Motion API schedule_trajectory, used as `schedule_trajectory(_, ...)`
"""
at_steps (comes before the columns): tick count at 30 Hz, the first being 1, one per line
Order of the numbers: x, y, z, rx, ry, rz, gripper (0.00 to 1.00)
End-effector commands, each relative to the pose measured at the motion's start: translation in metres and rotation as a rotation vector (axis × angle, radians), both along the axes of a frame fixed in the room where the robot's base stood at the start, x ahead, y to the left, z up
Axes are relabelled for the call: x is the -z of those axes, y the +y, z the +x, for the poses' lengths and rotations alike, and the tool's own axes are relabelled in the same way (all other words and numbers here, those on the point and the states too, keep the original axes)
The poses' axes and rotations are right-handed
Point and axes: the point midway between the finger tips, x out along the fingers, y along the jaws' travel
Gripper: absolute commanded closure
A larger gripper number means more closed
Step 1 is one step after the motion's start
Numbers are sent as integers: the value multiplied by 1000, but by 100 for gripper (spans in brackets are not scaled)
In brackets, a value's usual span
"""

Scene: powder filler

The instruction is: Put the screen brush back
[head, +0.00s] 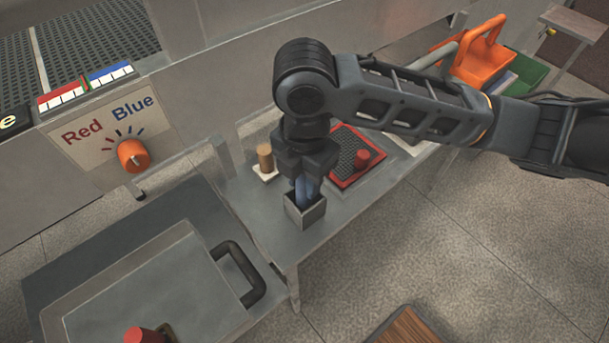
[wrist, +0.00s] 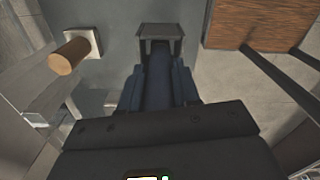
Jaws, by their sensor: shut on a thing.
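My gripper (head: 307,188) points down over a small grey open-topped box (head: 305,217) on the metal bench. In the wrist view, the fingers (wrist: 157,92) are shut on a dark blue piece (wrist: 157,78), which I take to be the screen brush. It reaches toward the grey box (wrist: 160,31). In the head view, the fingertips are at the box's opening, and my gripper hides most of the held piece. Its lower end is hidden, so I cannot tell how deep it sits in the box.
A wooden peg on a white base (head: 265,160) stands behind the box. A red-rimmed tray with a dark mesh (head: 345,178) lies to the right. An orange knob (head: 133,155) is on the panel at left. A black-handled metal lid (head: 245,272) lies left of the box.

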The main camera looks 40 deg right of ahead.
Motion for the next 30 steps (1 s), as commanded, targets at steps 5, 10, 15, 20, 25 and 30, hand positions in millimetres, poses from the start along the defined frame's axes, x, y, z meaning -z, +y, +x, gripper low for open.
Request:
schedule_trajectory(5,3,0,0,0,0,0,99)
schedule_trajectory(10,3,0,0,0,0,0,59)
schedule_trajectory(15,3,0,0,0,0,0,43)
schedule_trajectory(20,3,0,0,0,0,-1,43)
schedule_trajectory(25,-2,0,0,0,0,0,43)
schedule_trajectory(30,-24,0,1,-2,-2,-2,43)
